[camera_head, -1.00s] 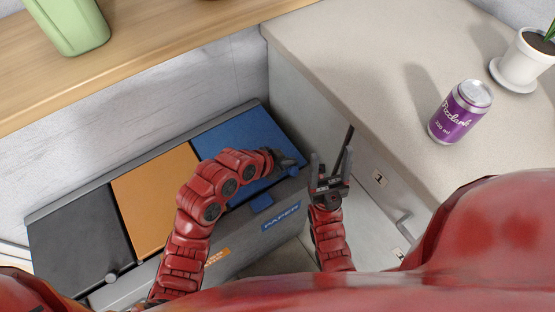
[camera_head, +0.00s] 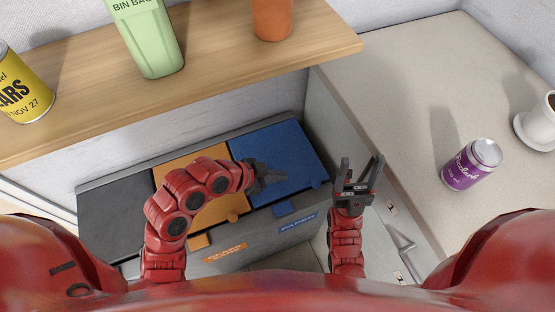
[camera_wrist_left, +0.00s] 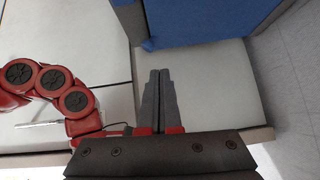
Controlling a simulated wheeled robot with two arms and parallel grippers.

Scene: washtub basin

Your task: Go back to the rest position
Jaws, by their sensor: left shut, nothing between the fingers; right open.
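My left gripper (camera_head: 272,178) is over the blue lid of the recycling bin in the head view. In the left wrist view its two dark fingers (camera_wrist_left: 160,75) lie side by side, shut with nothing between them. My right gripper (camera_head: 360,162) is open and empty, fingers spread and pointing up the picture, just right of the bin and beside the pale cabinet. In the left wrist view, red links of one of my arms show at the left.
The bin has black (camera_head: 115,215), orange (camera_head: 188,172) and blue (camera_head: 285,150) lids, all down. A wooden shelf (camera_head: 225,65) above holds a yellow can (camera_head: 22,88), a green bin-bag box (camera_head: 150,38) and a terracotta pot (camera_head: 272,18). A purple can (camera_head: 470,166) and white cup (camera_head: 540,125) stand on the counter (camera_head: 400,75).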

